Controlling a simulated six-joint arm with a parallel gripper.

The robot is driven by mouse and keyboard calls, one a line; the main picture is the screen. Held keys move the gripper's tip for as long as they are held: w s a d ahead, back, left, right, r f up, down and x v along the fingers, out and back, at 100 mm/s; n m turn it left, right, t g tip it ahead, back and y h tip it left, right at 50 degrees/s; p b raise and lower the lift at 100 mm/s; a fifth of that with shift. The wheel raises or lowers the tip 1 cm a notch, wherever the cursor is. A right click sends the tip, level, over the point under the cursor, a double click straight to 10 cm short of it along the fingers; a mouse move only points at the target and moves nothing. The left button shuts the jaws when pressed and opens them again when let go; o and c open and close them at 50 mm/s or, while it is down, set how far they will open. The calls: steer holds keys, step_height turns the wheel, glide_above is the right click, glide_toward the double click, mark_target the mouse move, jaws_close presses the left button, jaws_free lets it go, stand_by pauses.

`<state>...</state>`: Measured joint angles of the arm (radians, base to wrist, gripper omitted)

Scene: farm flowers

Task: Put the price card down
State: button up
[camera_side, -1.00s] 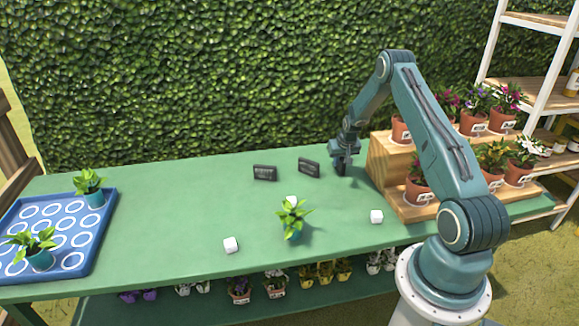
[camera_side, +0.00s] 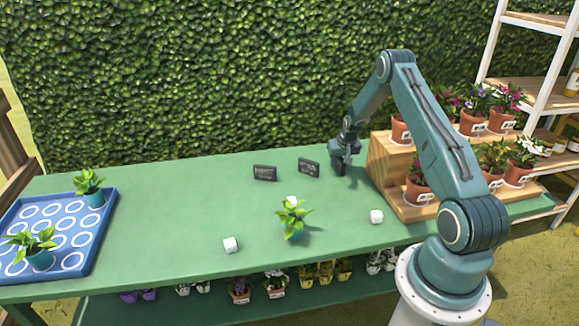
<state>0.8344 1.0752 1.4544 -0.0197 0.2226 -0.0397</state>
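Two small dark price cards stand on the green table, the left card (camera_side: 265,173) and the right card (camera_side: 309,168). They are apart from each other, and both have pale markings too small to read. My gripper (camera_side: 340,170) points down, low over the table, just right of the right card and left of the wooden stepped stand. A small gap shows between it and the right card. The fingers are small and dark here, so I cannot tell their opening or whether anything is between them.
The wooden stand (camera_side: 383,169) holds several potted flowers close to my gripper's right. A blue tray (camera_side: 98,240) is at left. The table's middle left is clear.

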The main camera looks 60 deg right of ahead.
steer(key=shift+v, duration=5.95)
steer(key=shift+r, duration=0.1)
steer(key=a+r+n+t+y, duration=0.1)
steer(key=a+r+n, duration=0.3)
steer(key=a+r, duration=1.75)
steer(key=s+a+r+n+y, duration=0.1)
steer(key=s+a+n, duration=0.1)
steer(key=s+a, duration=0.8)
steer(key=s+a+r+n+t+y, duration=0.1)
steer(key=s+a+r+n, duration=0.1)
steer(key=s+a, duration=0.8)
steer(key=shift+s+a+r+n, duration=0.15)
steer(key=shift+s+a+n, duration=0.15)
steer(key=shift+s+n, duration=0.15)
